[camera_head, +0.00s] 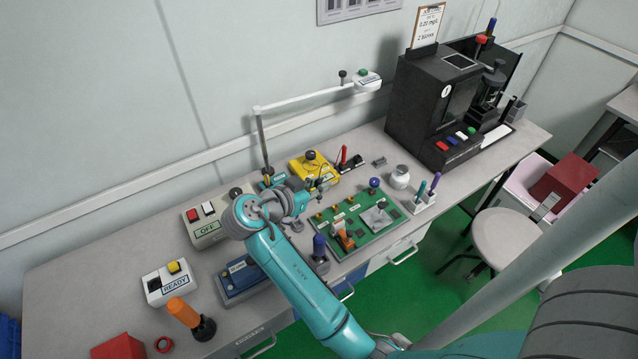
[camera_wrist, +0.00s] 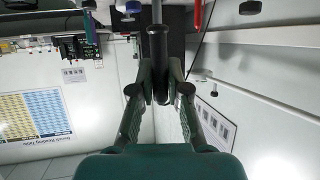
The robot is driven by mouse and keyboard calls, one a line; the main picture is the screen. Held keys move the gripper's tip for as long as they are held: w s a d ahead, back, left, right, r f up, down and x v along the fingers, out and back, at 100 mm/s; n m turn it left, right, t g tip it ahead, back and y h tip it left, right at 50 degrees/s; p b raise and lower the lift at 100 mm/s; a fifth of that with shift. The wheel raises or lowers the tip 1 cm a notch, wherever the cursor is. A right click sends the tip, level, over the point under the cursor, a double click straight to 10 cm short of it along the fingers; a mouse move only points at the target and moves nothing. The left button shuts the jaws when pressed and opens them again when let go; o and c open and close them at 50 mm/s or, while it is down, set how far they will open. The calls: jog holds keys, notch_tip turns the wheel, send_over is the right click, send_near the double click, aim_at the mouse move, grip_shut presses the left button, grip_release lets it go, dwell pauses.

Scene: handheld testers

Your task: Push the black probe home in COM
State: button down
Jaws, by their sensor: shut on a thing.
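My gripper (camera_head: 318,187) is in front of the yellow multimeter (camera_head: 322,173) at the middle of the bench. In the wrist view my gripper (camera_wrist: 160,88) is shut on the black probe (camera_wrist: 157,45), with one finger on each side of its handle. The probe runs from between the fingers toward the top of the picture. Its tip is not clear, and I cannot tell whether it touches the multimeter. The COM socket cannot be made out in either view. The red probe (camera_head: 344,155) stands upright just right of the multimeter.
A green board (camera_head: 352,243) with several fittings lies in front and to the right. A grey OFF box (camera_head: 207,224) stands left of my arm. A lamp arm (camera_head: 305,99) hangs behind the multimeter. A black machine (camera_head: 428,100) stands at the right. Bare bench shows at far left.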

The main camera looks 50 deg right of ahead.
aim_at(319, 180)
jog(key=shift+f, duration=2.1)
jog(key=shift+f, duration=1.3)
jog(key=c, duration=1.1)
grip_release()
jog(key=shift+r, duration=0.15)
notch_tip(319, 180, up, 10)
jog(key=shift+f, duration=0.1)
jog(key=shift+s, duration=0.1)
